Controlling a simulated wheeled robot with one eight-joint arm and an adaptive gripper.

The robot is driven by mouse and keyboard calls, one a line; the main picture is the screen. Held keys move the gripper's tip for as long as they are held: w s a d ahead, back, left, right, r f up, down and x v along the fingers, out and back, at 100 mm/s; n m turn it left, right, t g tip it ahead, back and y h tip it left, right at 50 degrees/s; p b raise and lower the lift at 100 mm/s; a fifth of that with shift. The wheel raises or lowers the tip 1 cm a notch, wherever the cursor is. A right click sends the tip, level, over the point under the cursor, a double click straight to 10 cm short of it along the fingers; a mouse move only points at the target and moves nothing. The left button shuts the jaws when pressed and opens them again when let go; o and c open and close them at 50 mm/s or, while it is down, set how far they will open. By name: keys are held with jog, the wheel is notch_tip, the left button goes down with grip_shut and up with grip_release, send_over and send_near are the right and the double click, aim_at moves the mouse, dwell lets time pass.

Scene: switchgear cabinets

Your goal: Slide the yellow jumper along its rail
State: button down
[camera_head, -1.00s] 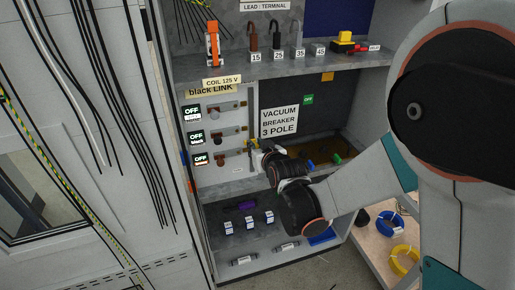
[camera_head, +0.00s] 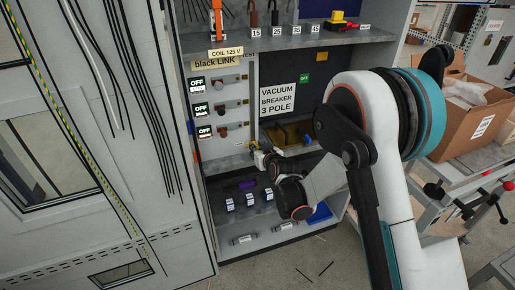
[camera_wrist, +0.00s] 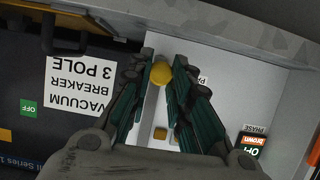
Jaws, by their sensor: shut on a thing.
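The yellow jumper shows as a round yellow knob (camera_wrist: 161,73) between my fingertips in the wrist view. My gripper (camera_wrist: 163,80) is shut on it, with a teal finger on each side. A small yellow block (camera_wrist: 160,133) sits lower between the fingers on the pale panel; I cannot tell whether it is part of the jumper. In the head view my gripper (camera_head: 255,148) is at the lower right edge of the white switch panel (camera_head: 232,148), below the third OFF row. The rail is mostly hidden by the fingers.
The VACUUM BREAKER 3 POLE sign (camera_head: 278,100) is right of the panel. OFF displays (camera_head: 197,84) and knobs line the panel's left. Labelled blocks (camera_head: 250,200) stand below. A cardboard box (camera_head: 465,115) is at right.

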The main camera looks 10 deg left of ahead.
jog(key=shift+s+f, duration=0.1)
jog(key=shift+f, duration=0.1)
jog(key=c, duration=1.4)
grip_release()
jog(key=shift+r, duration=0.1)
jog(key=v, duration=1.1)
jog(key=shift+s+d+r, duration=0.1)
jog(key=shift+s+d, duration=0.15)
jog(key=shift+s, duration=0.05)
